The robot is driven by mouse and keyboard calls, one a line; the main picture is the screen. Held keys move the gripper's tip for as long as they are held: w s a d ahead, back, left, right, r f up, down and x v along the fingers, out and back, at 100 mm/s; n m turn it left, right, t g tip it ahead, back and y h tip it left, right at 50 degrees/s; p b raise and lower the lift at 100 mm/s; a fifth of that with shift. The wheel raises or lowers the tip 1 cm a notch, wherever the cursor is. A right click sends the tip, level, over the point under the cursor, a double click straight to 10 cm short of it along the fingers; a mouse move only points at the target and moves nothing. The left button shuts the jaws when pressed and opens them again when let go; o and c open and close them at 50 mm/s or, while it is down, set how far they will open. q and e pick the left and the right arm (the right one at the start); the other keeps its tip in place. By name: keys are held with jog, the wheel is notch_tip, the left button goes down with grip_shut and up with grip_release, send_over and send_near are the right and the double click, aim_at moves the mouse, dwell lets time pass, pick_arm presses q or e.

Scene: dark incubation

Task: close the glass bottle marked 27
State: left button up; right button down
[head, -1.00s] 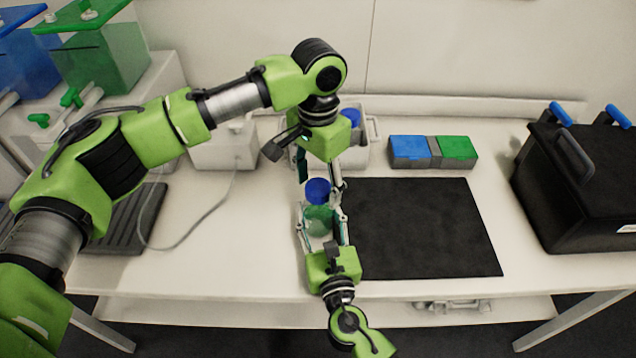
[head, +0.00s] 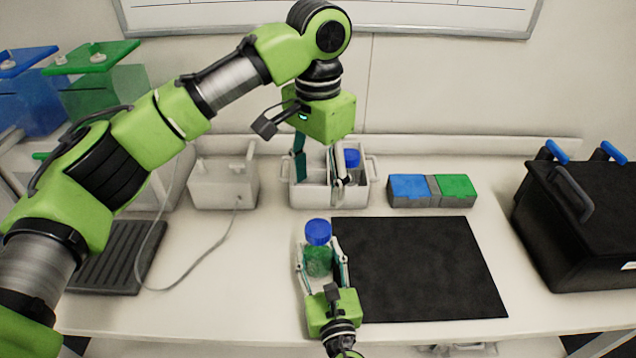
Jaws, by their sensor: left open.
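A glass bottle (head: 319,263) with green contents stands upright at the left edge of the black mat. A blue cap (head: 318,232) sits on its top; I cannot tell how tight it is. No number is readable on the bottle. My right gripper (head: 322,262) comes from the front with its fingers on both sides of the bottle, shut on it. My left gripper (head: 319,195) points down, open and empty, above and apart from the cap.
A white rack (head: 300,196) with another blue-capped bottle (head: 351,159) stands behind, partly hidden by my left gripper. The black mat (head: 415,270) is bare. Blue and green boxes (head: 432,190) sit behind it. A black case (head: 585,225) is at right.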

jog(key=c, duration=1)
grip_release()
jog(key=shift+c, duration=0.2)
jog(key=s, duration=0.4)
jog(key=s+d, duration=0.1)
jog(key=s, duration=0.3)
jog(key=s+d, duration=0.1)
jog(key=s, duration=0.2)
jog(key=shift+s+d, duration=0.2)
jog(key=shift+s, duration=0.2)
